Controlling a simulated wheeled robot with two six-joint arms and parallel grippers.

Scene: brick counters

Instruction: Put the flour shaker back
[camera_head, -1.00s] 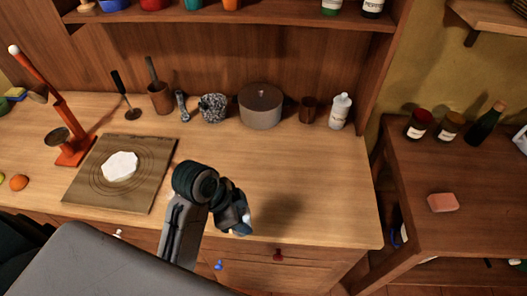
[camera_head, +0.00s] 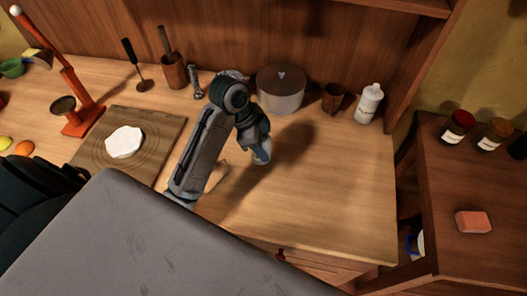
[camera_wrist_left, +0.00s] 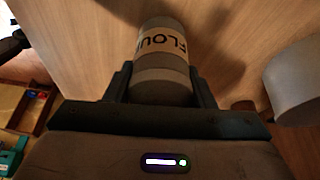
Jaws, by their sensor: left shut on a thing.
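The flour shaker (camera_wrist_left: 163,60) is a grey cylinder with a tan band lettered "FLOU", seen in the left wrist view. My left gripper (camera_wrist_left: 163,84) is shut on it, one dark finger on each side. In the head view my left gripper (camera_head: 259,149) is over the middle of the counter, in front of the grey pot. My own arm hides most of the shaker there. My right gripper is not in view.
The lidded grey pot (camera_head: 281,90), a brown cup (camera_head: 333,97) and a white bottle (camera_head: 369,103) stand along the back. A board (camera_head: 155,133) with white dough (camera_head: 125,142) lies left. The counter's right part (camera_head: 345,170) is clear.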

